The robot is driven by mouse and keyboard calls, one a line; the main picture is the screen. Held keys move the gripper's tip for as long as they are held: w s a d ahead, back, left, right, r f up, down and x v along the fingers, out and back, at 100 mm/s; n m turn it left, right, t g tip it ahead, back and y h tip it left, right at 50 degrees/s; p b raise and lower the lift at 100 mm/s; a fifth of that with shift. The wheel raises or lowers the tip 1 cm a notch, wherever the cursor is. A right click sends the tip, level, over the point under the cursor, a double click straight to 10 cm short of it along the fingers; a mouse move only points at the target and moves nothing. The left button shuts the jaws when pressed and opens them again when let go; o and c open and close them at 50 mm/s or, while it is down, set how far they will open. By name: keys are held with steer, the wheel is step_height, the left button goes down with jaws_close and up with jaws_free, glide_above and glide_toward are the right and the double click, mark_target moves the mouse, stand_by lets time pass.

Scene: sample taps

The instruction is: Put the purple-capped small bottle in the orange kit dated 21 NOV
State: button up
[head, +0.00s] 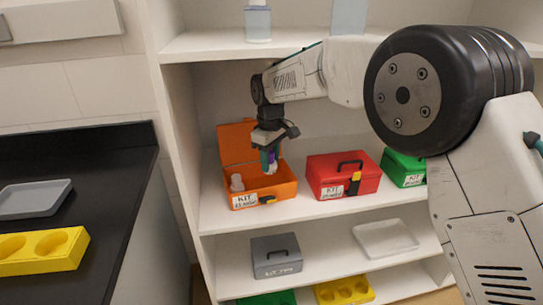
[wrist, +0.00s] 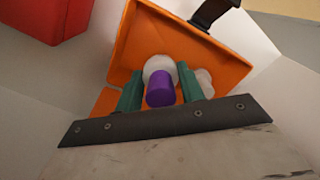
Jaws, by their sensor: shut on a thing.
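My gripper (head: 268,156) reaches into the shelf and points down over the open orange kit (head: 283,190). Its green fingers, also in the wrist view (wrist: 159,90), are shut on the small bottle, whose purple cap (wrist: 160,88) faces the wrist camera. In the head view the white bottle (head: 272,168) hangs upright above the kit's right part; I cannot tell whether it touches the kit floor. The kit's lid stands open at the back. Its label reads KIT and a date ending in NOV; the day is too small to read surely. Another white item (head: 237,183) stands inside the kit at left.
A closed red kit (head: 322,176) stands to the right, with a green kit (head: 402,165) beyond. A grey case (head: 275,250) and a white tray (head: 386,238) are on the shelf below. A black counter at left holds a grey tray (head: 34,198) and a yellow rack (head: 45,251).

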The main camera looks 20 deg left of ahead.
steer(key=shift+w, duration=0.45)
steer(key=shift+f, duration=3.25)
steer(key=shift+f, duration=0.55)
steer(key=o, duration=1.1)
steer(key=shift+o, duration=0.2)
